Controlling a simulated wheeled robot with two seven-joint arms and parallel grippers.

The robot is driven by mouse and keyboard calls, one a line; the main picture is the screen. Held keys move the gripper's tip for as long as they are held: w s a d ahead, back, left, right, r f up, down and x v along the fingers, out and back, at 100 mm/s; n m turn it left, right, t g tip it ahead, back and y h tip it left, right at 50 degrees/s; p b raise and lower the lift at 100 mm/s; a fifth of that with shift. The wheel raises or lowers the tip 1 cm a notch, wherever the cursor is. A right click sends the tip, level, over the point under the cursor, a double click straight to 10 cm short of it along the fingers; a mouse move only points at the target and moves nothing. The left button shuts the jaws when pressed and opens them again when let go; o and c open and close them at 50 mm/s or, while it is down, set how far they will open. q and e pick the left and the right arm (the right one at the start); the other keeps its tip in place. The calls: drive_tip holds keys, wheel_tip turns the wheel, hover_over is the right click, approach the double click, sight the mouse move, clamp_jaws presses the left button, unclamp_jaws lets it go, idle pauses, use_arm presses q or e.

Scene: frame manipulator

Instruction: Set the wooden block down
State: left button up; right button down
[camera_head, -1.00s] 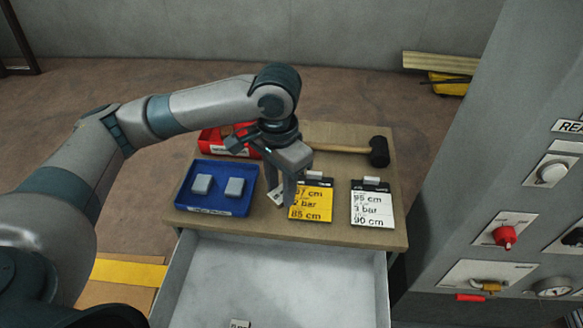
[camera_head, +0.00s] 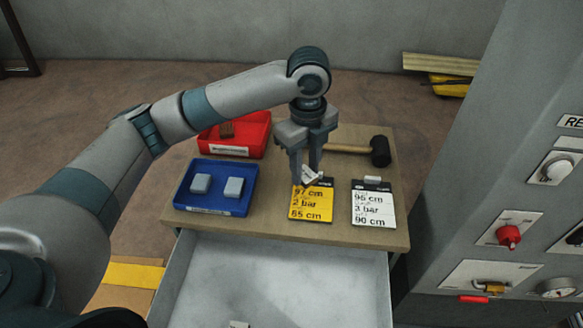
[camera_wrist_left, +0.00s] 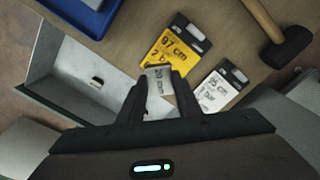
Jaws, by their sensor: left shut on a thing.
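My left gripper (camera_head: 307,178) is shut on a small pale block (camera_head: 312,175). In the left wrist view the block (camera_wrist_left: 159,85) sits between the fingertips (camera_wrist_left: 158,100), with a printed label that seems to read 20 mm. I cannot tell from its colour whether it is wood. In the head view it is tilted and overlaps the top of the yellow card (camera_head: 311,205); whether it touches the card is unclear. A brown block (camera_head: 227,130) lies in the red bin (camera_head: 258,135). My right gripper is not in view.
A blue tray (camera_head: 213,210) with two grey blocks (camera_head: 201,184) stands left on the table (camera_head: 270,222). A white card (camera_head: 373,208) and a black-headed hammer (camera_head: 380,151) are at right. An open drawer (camera_head: 270,275) is in front, a grey panel (camera_head: 450,220) at right.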

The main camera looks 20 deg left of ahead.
use_arm(q)
drive_tip(key=m, duration=0.1)
drive_tip(key=w+m, duration=0.1)
drive_tip(key=m, duration=0.3)
drive_tip(key=shift+w+d+f, duration=0.2)
drive_tip(key=shift+w+d, duration=0.2)
drive_tip(key=shift+w+d+f+m+b, duration=0.1)
drive_tip(key=shift+w+m, duration=0.15)
drive_tip(key=shift+m, duration=0.5)
drive_tip(key=shift+w+d+r+m+b, duration=0.1)
drive_tip(key=shift+w+m+b, duration=0.1)
drive_tip(key=shift+m, duration=0.5)
drive_tip(key=shift+w+d+f+m+b, duration=0.1)
drive_tip(key=shift+w+m, duration=0.15)
drive_tip(key=shift+m, duration=0.5)
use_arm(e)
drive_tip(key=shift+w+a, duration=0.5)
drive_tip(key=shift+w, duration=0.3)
use_arm(q)
drive_tip(key=shift+a, duration=0.15)
